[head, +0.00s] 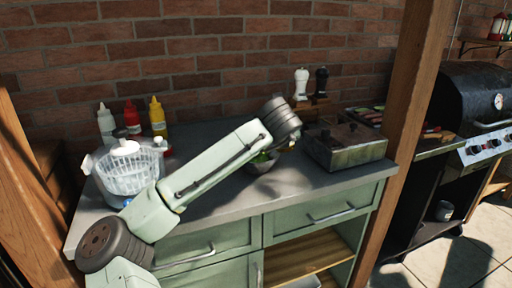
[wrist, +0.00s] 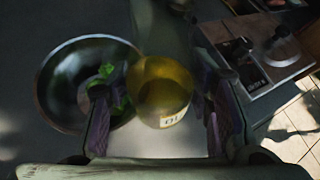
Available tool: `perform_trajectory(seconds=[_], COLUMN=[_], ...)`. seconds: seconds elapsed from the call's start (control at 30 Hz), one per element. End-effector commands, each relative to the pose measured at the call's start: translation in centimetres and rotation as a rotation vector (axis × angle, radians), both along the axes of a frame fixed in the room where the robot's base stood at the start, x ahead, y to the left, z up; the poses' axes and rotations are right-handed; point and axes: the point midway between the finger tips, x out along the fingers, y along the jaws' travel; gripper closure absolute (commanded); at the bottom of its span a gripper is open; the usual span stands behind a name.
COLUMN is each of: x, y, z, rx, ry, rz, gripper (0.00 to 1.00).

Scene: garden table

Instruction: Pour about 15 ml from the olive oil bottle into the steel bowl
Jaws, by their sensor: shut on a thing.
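The steel bowl (wrist: 48,85) sits on the grey counter, at the left of the wrist view, with green leaves inside. In the head view, the bowl (head: 262,168) is partly hidden behind my arm. My gripper (wrist: 158,112) is shut on the yellow olive oil bottle (wrist: 162,85), with a finger on each side of it. Part of a label shows on the bottle's near side. The bottle appears just right of the bowl and overlaps its rim in the wrist view. Its height and exact tilt are unclear. My arm mostly hides the bottle in the head view.
A metal box (head: 345,147) with knobs stands right of the bowl. White and dark mills (head: 301,83) stand behind. A white basket (head: 128,170) and squeeze bottles (head: 132,118) are at the left. A wooden post (head: 412,85) rises at the right. The counter's front middle is clear.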

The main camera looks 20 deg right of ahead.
Motion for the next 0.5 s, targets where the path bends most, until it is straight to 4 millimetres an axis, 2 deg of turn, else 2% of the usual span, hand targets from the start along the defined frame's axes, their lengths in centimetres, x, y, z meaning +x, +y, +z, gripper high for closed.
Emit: perform_trajectory(seconds=[0.5], x=[1.01], y=[0.82], z=[0.45], rx=[-0.208], ry=[0.268], rz=[0.002], gripper=[0.90])
